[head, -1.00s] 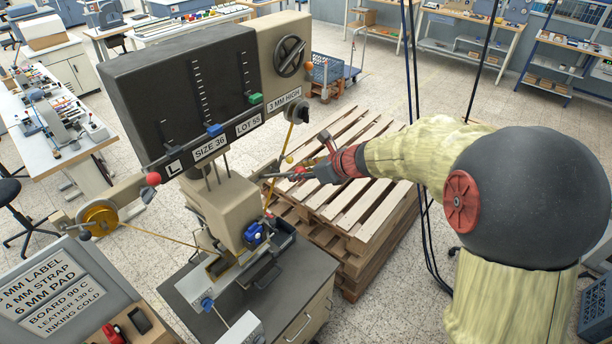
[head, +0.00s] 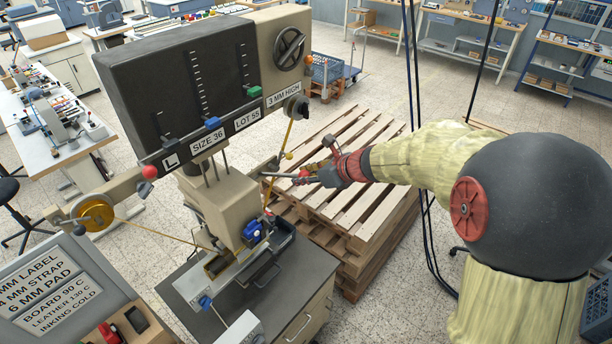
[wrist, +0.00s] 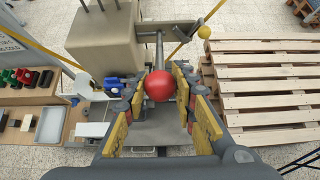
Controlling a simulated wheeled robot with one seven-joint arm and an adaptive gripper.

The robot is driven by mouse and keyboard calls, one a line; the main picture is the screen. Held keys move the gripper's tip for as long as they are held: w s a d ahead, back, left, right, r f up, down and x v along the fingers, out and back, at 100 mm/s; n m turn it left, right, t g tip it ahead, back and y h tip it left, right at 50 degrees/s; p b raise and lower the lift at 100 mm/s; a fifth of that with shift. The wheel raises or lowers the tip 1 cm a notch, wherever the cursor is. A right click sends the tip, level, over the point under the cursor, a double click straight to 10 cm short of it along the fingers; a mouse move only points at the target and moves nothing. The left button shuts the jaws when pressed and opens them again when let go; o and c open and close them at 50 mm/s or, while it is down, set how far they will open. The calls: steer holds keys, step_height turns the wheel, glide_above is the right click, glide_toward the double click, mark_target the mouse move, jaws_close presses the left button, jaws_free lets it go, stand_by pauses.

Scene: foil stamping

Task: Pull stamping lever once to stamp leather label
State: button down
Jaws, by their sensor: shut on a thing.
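The stamping machine (head: 185,85) is a beige press with a dark front panel carrying slider knobs and signs reading SIZE 36, LOT 55 and 3 MM HIGH. Its stamping lever (wrist: 159,50) is a metal rod ending in a red ball knob (wrist: 160,86). My gripper (head: 304,177) is at the press's right side. In the wrist view my gripper (wrist: 160,92) has its padded fingers on both sides of the red knob, shut on it. The press head (head: 220,205) stands above the work bed (head: 205,287). I cannot make out the leather label.
A stack of wooden pallets (head: 345,190) stands behind and below my gripper. A sign board (head: 50,275) is at the lower left. Another red ball (head: 150,172) is on the machine's left side. Dark cables (head: 412,90) hang near my arm. A foil reel (head: 97,215) juts out left.

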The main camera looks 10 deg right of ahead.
steer(key=shift+s+d+f, duration=0.1)
steer(key=shift+s+f, duration=0.1)
steer(key=shift+f, duration=0.2)
steer(key=f+b, duration=0.2)
steer(key=s+f, duration=0.1)
steer(key=shift+d+b, duration=0.4)
steer(key=shift+f, duration=0.1)
steer(key=f+b, duration=0.3)
steer(key=shift+s+d+f, duration=0.15)
steer(key=shift+s+d, duration=0.1)
steer(key=shift+s, duration=0.1)
